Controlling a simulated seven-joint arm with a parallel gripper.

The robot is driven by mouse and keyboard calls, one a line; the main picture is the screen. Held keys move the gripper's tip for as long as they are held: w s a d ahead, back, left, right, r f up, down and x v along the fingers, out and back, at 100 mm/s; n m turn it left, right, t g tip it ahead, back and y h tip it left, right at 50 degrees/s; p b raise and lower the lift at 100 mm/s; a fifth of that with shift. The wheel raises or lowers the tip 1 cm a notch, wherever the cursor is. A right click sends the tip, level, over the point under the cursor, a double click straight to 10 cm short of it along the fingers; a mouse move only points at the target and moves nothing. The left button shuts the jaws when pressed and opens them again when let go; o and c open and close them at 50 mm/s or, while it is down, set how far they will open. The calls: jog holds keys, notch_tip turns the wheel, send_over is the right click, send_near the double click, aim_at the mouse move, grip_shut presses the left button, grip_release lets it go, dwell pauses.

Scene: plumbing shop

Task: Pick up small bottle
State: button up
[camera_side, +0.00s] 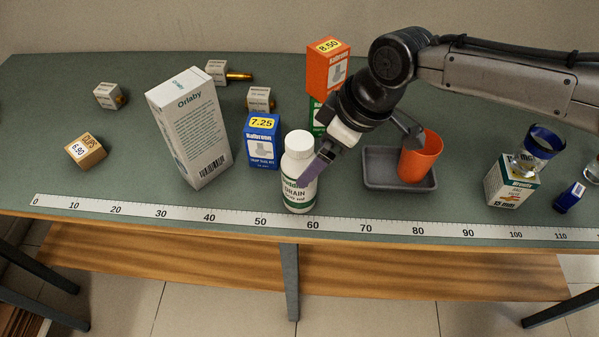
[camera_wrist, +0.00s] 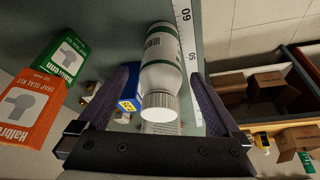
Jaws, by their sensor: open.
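The small bottle (camera_side: 296,168) is white with a ribbed white cap and green-banded label. It stands upright on the green bench top near the front edge, behind the ruler strip. My gripper (camera_side: 305,178) comes down from the upper right, with one purple finger across the bottle's right side in the side view. In the wrist view, the bottle (camera_wrist: 161,62) lies between the two spread fingers of my open gripper (camera_wrist: 161,76), cap toward the palm. A gap shows on each side there. The other finger is hidden in the side view.
A blue 7.25 box (camera_side: 262,141) stands close behind the bottle, left. A tall white Orlaby box (camera_side: 190,128) stands further left. An orange box (camera_side: 328,68) on a green one stands behind. A grey tray (camera_side: 380,168) with an orange cup (camera_side: 420,157) is right.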

jog(key=shift+a+r+x, duration=0.1)
jog(key=shift+a+x, duration=0.1)
jog(key=shift+x, duration=0.8)
jog(key=shift+a+r+x, duration=0.1)
jog(key=shift+a+x, duration=0.15)
jog(key=shift+x, duration=0.7)
jog(key=shift+a+r+x, duration=0.1)
jog(key=shift+a+x, duration=0.1)
jog(key=shift+x, duration=0.8)
jog(key=shift+w, duration=0.1)
grip_shut()
jog(key=shift+r, duration=0.1)
